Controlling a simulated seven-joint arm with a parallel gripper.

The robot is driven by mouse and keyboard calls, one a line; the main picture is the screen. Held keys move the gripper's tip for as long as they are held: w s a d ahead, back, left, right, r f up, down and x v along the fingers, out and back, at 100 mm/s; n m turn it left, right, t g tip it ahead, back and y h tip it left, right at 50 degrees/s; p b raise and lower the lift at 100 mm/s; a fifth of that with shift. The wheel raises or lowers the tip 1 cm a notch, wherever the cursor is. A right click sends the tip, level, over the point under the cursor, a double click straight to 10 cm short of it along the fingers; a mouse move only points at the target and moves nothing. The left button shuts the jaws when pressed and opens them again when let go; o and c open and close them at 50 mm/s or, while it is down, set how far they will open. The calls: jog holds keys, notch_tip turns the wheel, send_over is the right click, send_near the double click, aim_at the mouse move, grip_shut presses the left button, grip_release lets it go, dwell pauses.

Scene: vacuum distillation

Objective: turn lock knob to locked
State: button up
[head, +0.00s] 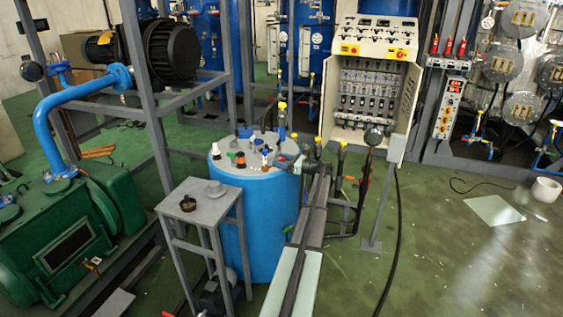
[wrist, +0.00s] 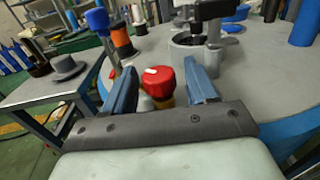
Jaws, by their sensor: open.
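In the wrist view, a red knob (wrist: 158,82) with a white mark on top sits on a yellowish base, partly hidden by my gripper's body. It looks like the lock knob, though no label or lock position can be read. My gripper (wrist: 160,68) is open, with one blue-grey finger on each side of the red knob. Whether either finger touches it I cannot tell. In the head view, my arm reaches to the top of the blue tank (head: 262,235), where the knob is too small to make out surely.
In the wrist view, an orange cylinder (wrist: 121,42), a blue-capped post (wrist: 97,20) and a grey fitting (wrist: 190,52) stand close around the knob. A grey side table (head: 198,208) with small parts stands left of the tank. A control cabinet (head: 372,75) stands behind.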

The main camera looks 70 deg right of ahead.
jog(key=c, duration=0.9)
jog(key=shift+a+m+h, duration=0.15)
jog(key=shift+m+h, duration=0.25)
jog(key=shift+h, duration=0.3)
jog(key=shift+m+h, duration=0.4)
jog(key=shift+h, duration=0.2)
jog(key=o, duration=0.9)
jog(key=shift+s, duration=0.1)
jog(key=v, duration=1.3)
jog(key=shift+s+r, duration=0.2)
jog(key=shift+s, duration=0.1)
